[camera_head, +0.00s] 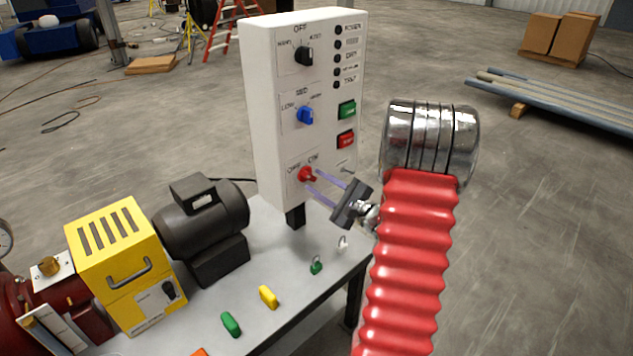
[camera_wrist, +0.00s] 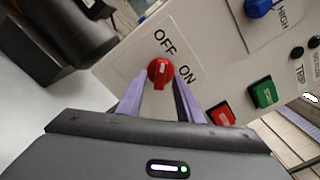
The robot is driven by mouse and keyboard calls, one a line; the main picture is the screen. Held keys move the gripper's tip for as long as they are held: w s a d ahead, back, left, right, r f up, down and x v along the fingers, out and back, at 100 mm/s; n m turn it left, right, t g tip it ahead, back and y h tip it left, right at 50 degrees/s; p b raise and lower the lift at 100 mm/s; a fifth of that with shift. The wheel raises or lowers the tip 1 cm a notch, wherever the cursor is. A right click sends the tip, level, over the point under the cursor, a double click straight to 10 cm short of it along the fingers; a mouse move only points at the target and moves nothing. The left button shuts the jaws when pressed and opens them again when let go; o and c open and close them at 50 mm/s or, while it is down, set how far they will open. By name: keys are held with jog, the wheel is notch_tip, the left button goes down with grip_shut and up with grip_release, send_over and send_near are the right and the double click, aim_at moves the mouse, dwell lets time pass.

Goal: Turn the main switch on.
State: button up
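The main switch is a red rotary knob (camera_head: 307,174) low on the white control panel (camera_head: 330,105), with OFF and ON labels above it. In the wrist view the knob (camera_wrist: 161,72) is near the top middle, and its white line appears to run toward OFF. My gripper (camera_head: 314,180) faces the knob from the right in the head view. Its two purple fingers are apart, with the knob between their tips in the wrist view (camera_wrist: 160,83). The gripper is open, with nothing visibly clamped. I cannot tell whether a fingertip touches the knob.
Above the knob are a blue selector (camera_head: 304,115) and a black selector (camera_head: 304,56). A green button (camera_head: 347,109) and a red button (camera_head: 346,139) sit to their right.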

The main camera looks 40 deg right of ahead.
jog(key=shift+w, duration=0.8)
jog(key=shift+c, duration=0.2)
grip_shut()
jog(key=shift+d, duration=0.1)
